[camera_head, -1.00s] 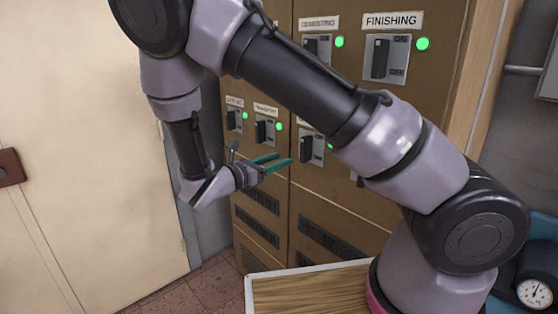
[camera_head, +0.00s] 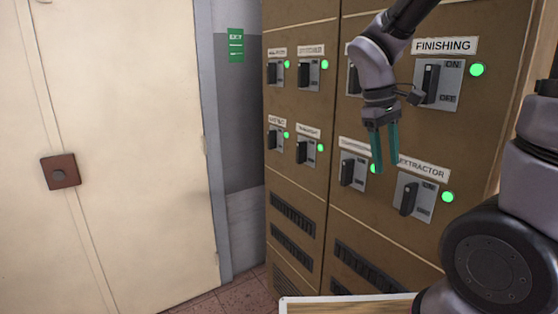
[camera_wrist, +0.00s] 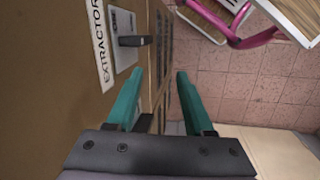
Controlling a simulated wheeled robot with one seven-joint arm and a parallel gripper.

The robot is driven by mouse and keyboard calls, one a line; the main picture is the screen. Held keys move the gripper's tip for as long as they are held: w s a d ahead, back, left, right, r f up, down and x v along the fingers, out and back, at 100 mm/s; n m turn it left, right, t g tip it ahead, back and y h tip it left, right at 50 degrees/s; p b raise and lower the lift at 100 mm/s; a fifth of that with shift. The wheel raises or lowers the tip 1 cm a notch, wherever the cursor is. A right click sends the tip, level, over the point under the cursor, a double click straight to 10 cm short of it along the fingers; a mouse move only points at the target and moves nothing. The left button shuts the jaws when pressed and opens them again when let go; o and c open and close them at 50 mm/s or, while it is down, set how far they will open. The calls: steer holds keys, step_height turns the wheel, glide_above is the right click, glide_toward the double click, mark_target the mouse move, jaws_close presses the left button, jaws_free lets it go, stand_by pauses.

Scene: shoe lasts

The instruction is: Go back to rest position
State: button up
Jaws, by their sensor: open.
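My gripper (camera_head: 384,148) has two teal fingers that point down, apart and empty, in front of the brown switch cabinet (camera_head: 352,222). It hangs between the FINISHING switch (camera_head: 431,84) and the EXTRACTOR switch (camera_head: 409,198), left of both. One finger partly covers the label of a lower middle switch (camera_head: 348,172). In the wrist view my gripper (camera_wrist: 158,98) is also open with nothing between the fingers. The EXTRACTOR switch (camera_wrist: 133,41) stands out from the panel at the upper left there.
Several switches on the cabinet have lit green lamps. A cream door (camera_head: 130,150) and a green exit sign (camera_head: 236,45) are at the left. A wooden tabletop (camera_head: 345,305) is at the bottom. In the wrist view, a pink curved object (camera_wrist: 240,40) is near the tiled floor (camera_wrist: 235,85).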

steer(key=s+r+m+t+y, duration=0.4)
steer(key=r+m+t, duration=0.3)
steer(key=r, duration=0.5)
steer(key=s+m, duration=0.1)
steer(key=m, duration=0.1)
steer(key=shift+d+r+m+y, duration=0.3)
steer(key=shift+d+m, duration=0.1)
steer(key=shift+s, duration=0.1)
